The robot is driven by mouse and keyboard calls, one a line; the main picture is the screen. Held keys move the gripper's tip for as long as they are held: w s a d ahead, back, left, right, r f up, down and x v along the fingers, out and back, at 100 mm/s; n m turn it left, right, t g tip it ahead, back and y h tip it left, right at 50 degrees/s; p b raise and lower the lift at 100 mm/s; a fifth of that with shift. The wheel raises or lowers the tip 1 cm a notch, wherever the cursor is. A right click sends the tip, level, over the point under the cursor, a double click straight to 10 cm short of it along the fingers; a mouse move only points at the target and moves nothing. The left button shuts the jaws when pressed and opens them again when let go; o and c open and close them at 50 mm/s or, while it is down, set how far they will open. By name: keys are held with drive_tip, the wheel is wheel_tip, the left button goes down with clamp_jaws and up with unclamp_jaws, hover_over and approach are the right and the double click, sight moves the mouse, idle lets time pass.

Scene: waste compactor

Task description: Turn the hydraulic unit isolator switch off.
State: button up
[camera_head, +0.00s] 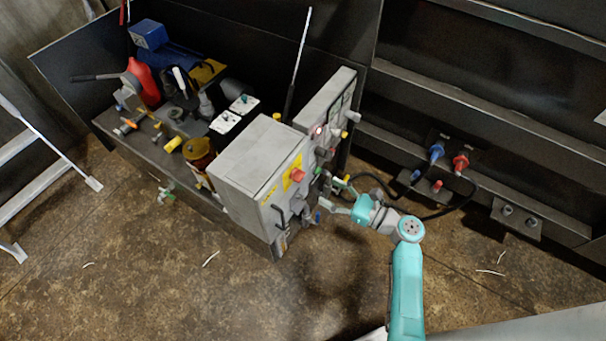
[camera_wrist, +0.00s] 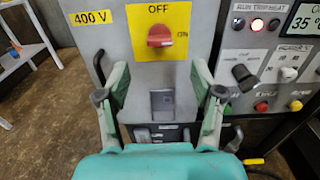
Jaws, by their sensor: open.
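The isolator switch is a red rotary knob on a yellow plate, on the front of a grey cabinet (camera_head: 255,160). The knob (camera_wrist: 160,37) shows near the top of the wrist view, with "OFF" printed above it and a sideways "ON" to its right. Its grip looks roughly horizontal. It also shows in the head view (camera_head: 298,174). My gripper (camera_wrist: 158,72) is open and empty, facing the cabinet front, with its fingers spread left and right below the knob. In the head view my gripper (camera_head: 333,196) is just right of the cabinet, apart from the knob.
A control panel (camera_wrist: 268,50) with lamps, a black selector and buttons stands right of the cabinet. A grey socket (camera_wrist: 162,103) lies below the knob. Black hoses (camera_head: 385,185) run behind my gripper to blue and red couplings. Open floor lies in front.

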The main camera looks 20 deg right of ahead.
sight(303, 177)
drive_tip(key=x, duration=0.9)
drive_tip(key=shift+w+a, duration=0.25)
drive_tip(key=c, duration=1.1)
drive_tip(key=shift+c, duration=0.2)
